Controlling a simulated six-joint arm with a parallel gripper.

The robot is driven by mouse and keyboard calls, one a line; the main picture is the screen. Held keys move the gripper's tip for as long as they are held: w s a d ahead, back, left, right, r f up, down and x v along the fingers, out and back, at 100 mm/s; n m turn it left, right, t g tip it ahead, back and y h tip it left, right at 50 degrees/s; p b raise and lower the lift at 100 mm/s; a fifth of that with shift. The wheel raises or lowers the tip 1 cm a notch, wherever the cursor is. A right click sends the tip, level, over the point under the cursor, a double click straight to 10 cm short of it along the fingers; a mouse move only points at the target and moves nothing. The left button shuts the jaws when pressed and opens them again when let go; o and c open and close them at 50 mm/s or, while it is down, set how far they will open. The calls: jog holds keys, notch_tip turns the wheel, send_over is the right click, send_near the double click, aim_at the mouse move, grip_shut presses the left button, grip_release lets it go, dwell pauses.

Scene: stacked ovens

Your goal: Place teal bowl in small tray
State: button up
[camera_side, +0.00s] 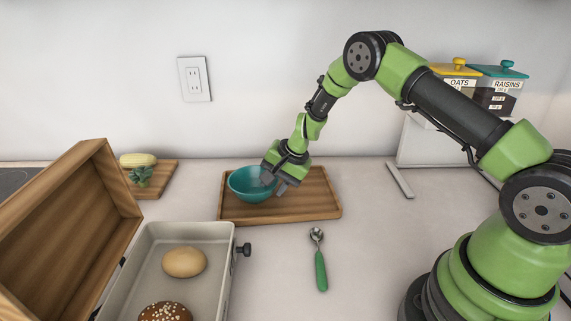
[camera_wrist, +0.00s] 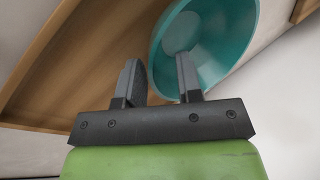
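The teal bowl (camera_side: 250,186) sits upright at the left part of a shallow wooden tray (camera_side: 318,205). My gripper (camera_side: 275,186) is low at the bowl's right side. In the wrist view my gripper (camera_wrist: 158,65) is open, with a clear gap between its fingers. The bowl's near rim (camera_wrist: 157,75) runs between them; the right finger overlaps the bowl's inside and the left finger is over the wooden tray (camera_wrist: 75,75). I cannot tell whether either finger touches the bowl. The bowl looks empty.
A smaller wooden board (camera_side: 162,181) holds corn and a green plant at the back left. A grey pan (camera_side: 228,245) with two buns stands in front beside an upright wooden box (camera_side: 85,215). A green-handled spoon (camera_side: 320,268) lies right of the pan. Canisters (camera_side: 497,90) stand at the back right.

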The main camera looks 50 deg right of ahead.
jog(key=s+a+r+n, duration=0.1)
jog(key=s+r, duration=0.3)
jog(key=r, duration=0.4)
jog(key=s+a+r+n+t, duration=0.15)
jog(key=s+r, duration=0.25)
jog(key=r, duration=0.4)
jog(key=s+a+r+n, duration=0.2)
jog(key=s+r, duration=0.2)
jog(key=r, duration=0.4)
jog(key=s+a+r+n, duration=0.1)
jog(key=s+r+n, duration=0.1)
jog(key=s, duration=0.6)
jog(key=s+a+r+n+t, duration=0.1)
jog(key=s+r+n, duration=0.1)
jog(key=s, duration=0.7)
